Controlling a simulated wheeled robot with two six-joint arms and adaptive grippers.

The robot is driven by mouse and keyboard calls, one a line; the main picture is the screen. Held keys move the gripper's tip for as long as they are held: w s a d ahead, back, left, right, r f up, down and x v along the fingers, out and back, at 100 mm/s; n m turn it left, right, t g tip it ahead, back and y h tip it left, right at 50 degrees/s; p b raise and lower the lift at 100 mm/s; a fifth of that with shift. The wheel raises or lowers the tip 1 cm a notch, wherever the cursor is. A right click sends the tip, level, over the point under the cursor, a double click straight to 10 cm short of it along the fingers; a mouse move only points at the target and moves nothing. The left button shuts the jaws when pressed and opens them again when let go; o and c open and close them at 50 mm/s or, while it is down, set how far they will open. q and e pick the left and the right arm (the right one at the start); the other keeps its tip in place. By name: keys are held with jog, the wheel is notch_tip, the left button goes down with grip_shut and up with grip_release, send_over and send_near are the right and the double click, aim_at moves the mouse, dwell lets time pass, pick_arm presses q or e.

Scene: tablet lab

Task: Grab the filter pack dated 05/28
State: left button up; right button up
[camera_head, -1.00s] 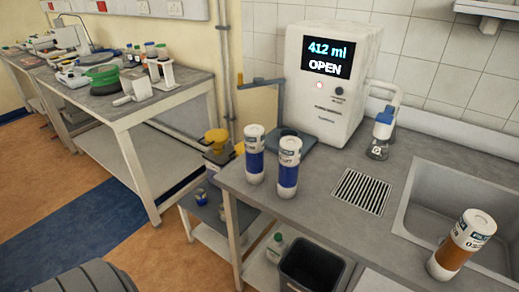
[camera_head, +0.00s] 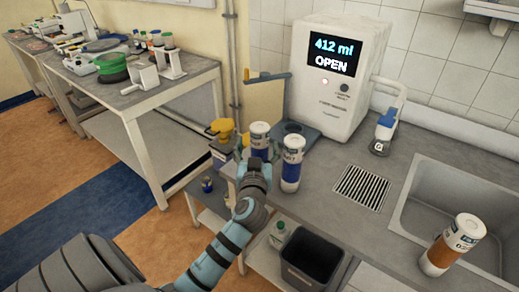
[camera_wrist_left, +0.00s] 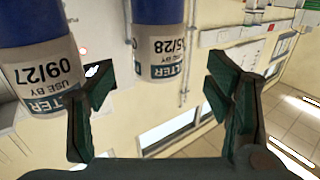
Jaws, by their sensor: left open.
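Two white filter packs with blue bands stand upright side by side near the counter's front left edge. The left one (camera_head: 260,131) is partly hidden behind my left gripper (camera_head: 257,158). The other (camera_head: 291,165) stands just right of it. The left wrist view is upside down. There the label on one pack (camera_wrist_left: 160,50) reads "5/28", its first digit cut off, and this pack lies between my open fingers (camera_wrist_left: 160,85) in the picture, touching neither. The pack beside it (camera_wrist_left: 35,75) reads 09/27, close to one finger. My right gripper is not in view.
A white machine (camera_head: 337,75) showing "412 ml OPEN" stands behind the packs. An orange-banded pack (camera_head: 452,246) stands by the sink (camera_head: 445,190). A drain grate (camera_head: 362,188) lies between. A dark bin (camera_head: 311,262) is below the counter.

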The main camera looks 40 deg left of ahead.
aim_at(259, 141)
pick_arm(q)
jog(key=x, duration=0.6)
jog(key=shift+w+f, duration=0.2)
jog(key=shift+w, duration=0.05)
jog(key=shift+w+a+f, duration=0.15)
grip_shut()
